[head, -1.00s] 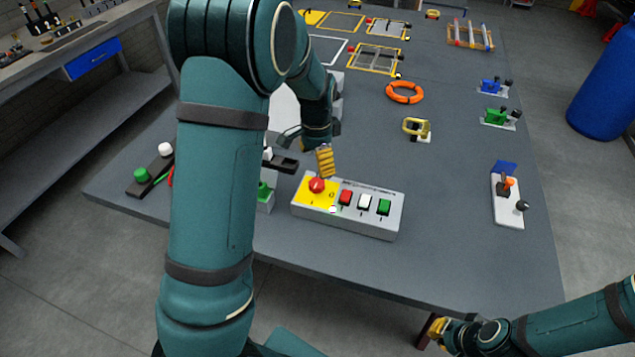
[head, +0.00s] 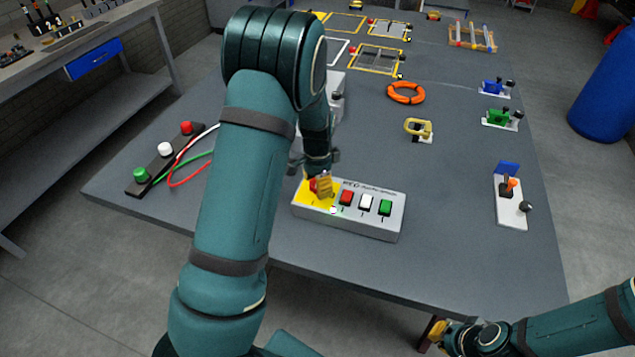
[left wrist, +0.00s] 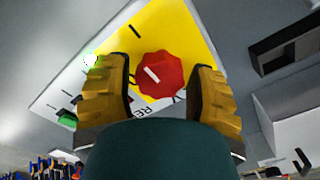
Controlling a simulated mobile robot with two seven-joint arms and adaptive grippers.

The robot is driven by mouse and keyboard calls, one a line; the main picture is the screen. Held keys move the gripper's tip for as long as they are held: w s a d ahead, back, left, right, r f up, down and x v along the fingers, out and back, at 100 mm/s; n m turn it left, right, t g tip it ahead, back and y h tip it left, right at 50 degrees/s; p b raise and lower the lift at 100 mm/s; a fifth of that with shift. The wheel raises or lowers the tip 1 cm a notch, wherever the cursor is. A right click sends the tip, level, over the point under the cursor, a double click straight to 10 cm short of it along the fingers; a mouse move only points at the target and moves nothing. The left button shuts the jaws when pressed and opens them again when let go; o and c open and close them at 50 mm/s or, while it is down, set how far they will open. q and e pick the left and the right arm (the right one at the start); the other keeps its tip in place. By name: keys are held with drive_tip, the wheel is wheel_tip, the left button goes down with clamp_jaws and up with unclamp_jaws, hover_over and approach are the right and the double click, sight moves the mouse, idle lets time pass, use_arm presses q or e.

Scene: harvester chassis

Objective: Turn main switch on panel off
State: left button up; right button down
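The panel (head: 365,226) is a light grey box on the table with a yellow plate at its left end. The main switch is a red knob on that plate; in the left wrist view the red knob (left wrist: 160,82) carries a white line and sits between my finger pads. My left gripper (head: 322,186) is over the knob and partly hides it in the head view. Its yellow fingers (left wrist: 162,70) are apart, one each side of the knob, with gaps visible. My right gripper (head: 437,331) is low at the table's front edge, too small to judge.
Red (head: 346,198), white (head: 366,202) and green (head: 385,207) buttons sit right of the switch. A dark strip with coloured buttons (head: 163,160) and loose wires lies left. A joystick plate (head: 510,208) is far right. The table between is clear.

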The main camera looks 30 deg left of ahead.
use_arm(q)
drive_tip(key=c, duration=0.6)
drive_tip(key=shift+n, duration=0.4)
drive_tip(key=n+p, duration=0.1)
drive_tip(key=n, duration=0.2)
drive_tip(key=n+p, duration=0.1)
drive_tip(key=n, duration=0.4)
drive_tip(key=shift+p, duration=0.4)
drive_tip(key=n+p, duration=0.1)
drive_tip(key=n, duration=0.3)
drive_tip(key=shift+n, duration=0.3)
drive_tip(key=shift+n+p, duration=0.95)
drive_tip(key=shift+n, duration=1.35)
